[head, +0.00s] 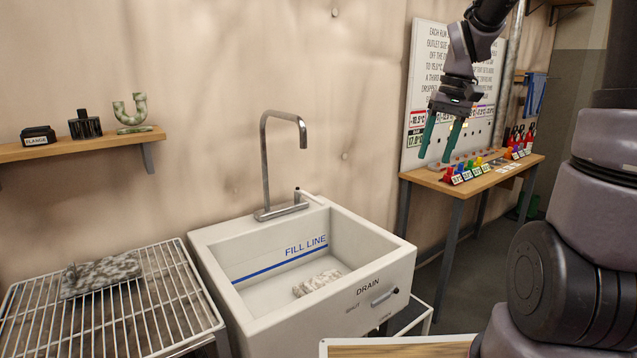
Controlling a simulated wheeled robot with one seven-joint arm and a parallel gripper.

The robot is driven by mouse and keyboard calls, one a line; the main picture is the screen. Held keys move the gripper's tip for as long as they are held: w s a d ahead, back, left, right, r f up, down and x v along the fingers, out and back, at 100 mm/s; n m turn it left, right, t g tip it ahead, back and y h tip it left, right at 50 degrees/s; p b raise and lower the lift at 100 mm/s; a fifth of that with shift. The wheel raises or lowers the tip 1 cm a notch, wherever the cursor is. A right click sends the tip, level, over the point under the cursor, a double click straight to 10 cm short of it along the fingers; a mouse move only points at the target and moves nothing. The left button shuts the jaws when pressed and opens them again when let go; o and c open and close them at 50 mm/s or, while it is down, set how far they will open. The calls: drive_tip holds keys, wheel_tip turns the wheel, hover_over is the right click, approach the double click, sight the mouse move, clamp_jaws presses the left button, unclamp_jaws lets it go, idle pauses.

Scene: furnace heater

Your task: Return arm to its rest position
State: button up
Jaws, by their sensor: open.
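My gripper (440,139) hangs from my arm in the upper right of the head view. Its two teal fingers point down and stand apart, with nothing visible between them. In the picture it lies over the left part of the wooden table with the coloured items and the white board behind it. Its true distance from the table is hard to tell. My arm's links also fill the right edge of the view.
A white sink (224,256) with a tap (265,165) and drain handle (384,296) stands in the middle. A wire rack (165,275) holds a mottled block (102,274) at left. A wooden table (430,179) with coloured items stands at right. A shelf (90,144) is on the left wall.

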drive_tip(key=s+r+m+t, duration=0.1)
drive_tip(key=s+r+t, duration=0.2)
drive_tip(key=s, duration=0.4)
drive_tip(key=s+a+r+m+t, duration=0.1)
drive_tip(key=s+r+m+t, duration=0.1)
drive_tip(key=s+r, duration=0.4)
drive_tip(key=shift+s+a+t, duration=0.2)
drive_tip(key=shift+s+t, duration=0.6)
